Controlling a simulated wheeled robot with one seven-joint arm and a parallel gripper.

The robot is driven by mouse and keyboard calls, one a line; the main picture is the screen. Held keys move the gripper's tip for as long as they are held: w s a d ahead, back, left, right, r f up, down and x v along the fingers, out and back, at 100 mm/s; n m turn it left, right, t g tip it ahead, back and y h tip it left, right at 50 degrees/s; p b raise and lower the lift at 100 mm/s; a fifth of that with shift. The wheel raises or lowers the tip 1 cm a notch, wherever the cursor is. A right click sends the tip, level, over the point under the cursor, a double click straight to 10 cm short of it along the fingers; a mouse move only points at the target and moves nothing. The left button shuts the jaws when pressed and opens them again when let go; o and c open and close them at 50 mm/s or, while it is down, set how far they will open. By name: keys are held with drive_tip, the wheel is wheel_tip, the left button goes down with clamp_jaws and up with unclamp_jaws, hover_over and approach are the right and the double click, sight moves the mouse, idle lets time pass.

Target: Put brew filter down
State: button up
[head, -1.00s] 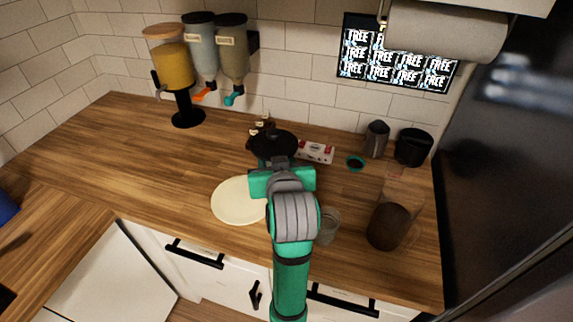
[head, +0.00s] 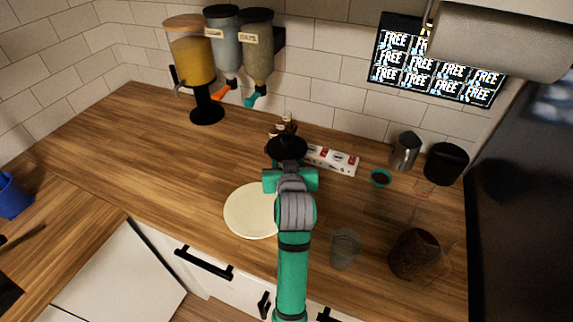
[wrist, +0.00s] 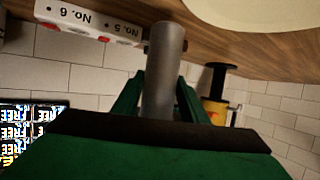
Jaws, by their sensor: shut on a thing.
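My gripper (wrist: 160,100) is shut on a grey cylindrical handle (wrist: 165,65), which stands between its two green fingers in the wrist view. I take this as part of the brew filter. In the head view my gripper (head: 290,180) is over the back middle of the counter. A black round part of the brew filter (head: 286,148) shows just beyond it. Whether the filter touches the counter cannot be told. The arm hides what lies under it.
On the wooden counter (head: 140,150), a cream plate (head: 248,212) lies left of my arm. A white box (head: 335,160) is close right of the filter. A teal-rimmed cup (head: 380,178), grey glass (head: 345,248) and brown-filled carafe (head: 413,255) stand right.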

drive_tip(key=f, duration=0.2)
drive_tip(key=shift+w+f, duration=0.35)
drive_tip(key=shift+w, duration=0.05)
drive_tip(key=shift+s+f, duration=0.1)
drive_tip(key=shift+f, duration=0.4)
drive_tip(key=shift+f, duration=0.15)
drive_tip(key=o, duration=1.1)
